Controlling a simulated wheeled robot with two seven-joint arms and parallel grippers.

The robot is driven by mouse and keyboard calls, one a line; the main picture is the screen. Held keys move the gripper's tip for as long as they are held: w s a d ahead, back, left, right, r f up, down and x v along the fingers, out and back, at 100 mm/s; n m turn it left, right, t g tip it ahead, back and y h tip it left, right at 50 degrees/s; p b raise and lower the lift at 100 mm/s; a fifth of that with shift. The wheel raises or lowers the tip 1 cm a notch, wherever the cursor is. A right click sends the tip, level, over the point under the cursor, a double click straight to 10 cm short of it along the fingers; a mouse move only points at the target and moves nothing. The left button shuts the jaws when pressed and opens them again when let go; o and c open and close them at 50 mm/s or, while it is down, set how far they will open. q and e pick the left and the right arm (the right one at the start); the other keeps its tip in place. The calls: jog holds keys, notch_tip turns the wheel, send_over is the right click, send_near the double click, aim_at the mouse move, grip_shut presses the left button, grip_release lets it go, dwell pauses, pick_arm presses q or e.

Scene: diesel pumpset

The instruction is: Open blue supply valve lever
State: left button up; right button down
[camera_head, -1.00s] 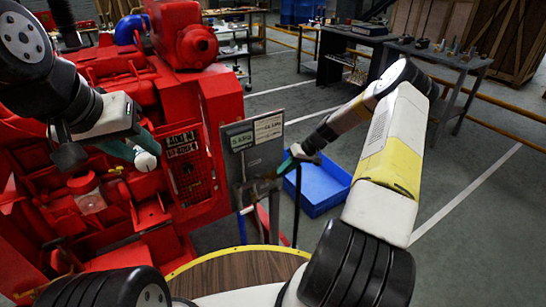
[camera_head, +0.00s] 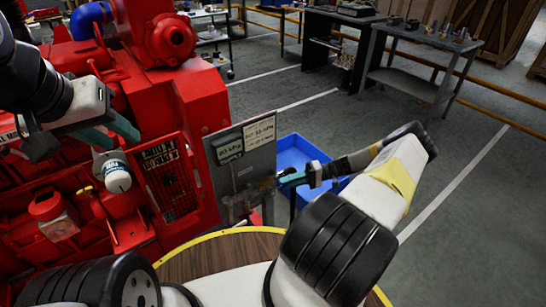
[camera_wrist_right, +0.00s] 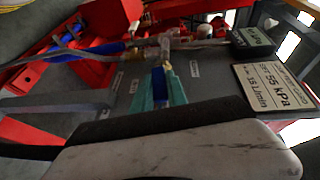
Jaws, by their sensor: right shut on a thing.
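A grey panel (camera_head: 256,168) with small pipe fittings (camera_wrist_right: 165,50) stands beside the red engine. My right gripper (camera_head: 288,180) is at the panel's right side in the head view. In the wrist view its teal fingers (camera_wrist_right: 163,92) are shut on a blue lever (camera_wrist_right: 176,86), which points from the brass and clear fitting toward the wrist. The fingers partly hide the lever. My left gripper (camera_head: 112,134) is open and empty, just above a white-capped cylinder (camera_head: 117,178) on the engine.
The red engine (camera_head: 200,105) fills the left. A dark display (camera_wrist_right: 253,41) and a card reading 53 kPa, 35 L/min (camera_wrist_right: 275,90) are on the panel. A blue crate (camera_head: 295,150) lies behind it. A round wooden top (camera_head: 225,255) is in front. Open floor lies right.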

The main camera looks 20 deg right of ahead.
jog(key=shift+f+m+y, duration=0.4)
jog(key=shift+f+y, duration=0.2)
jog(key=shift+y, duration=0.2)
jog(key=c, duration=1.3)
grip_release()
jog(key=shift+d, duration=0.1)
jog(key=shift+s+d+f, duration=0.1)
jog(key=shift+d, duration=1.85)
jog(key=shift+s+d, duration=0.1)
jog(key=shift+d, duration=1.8)
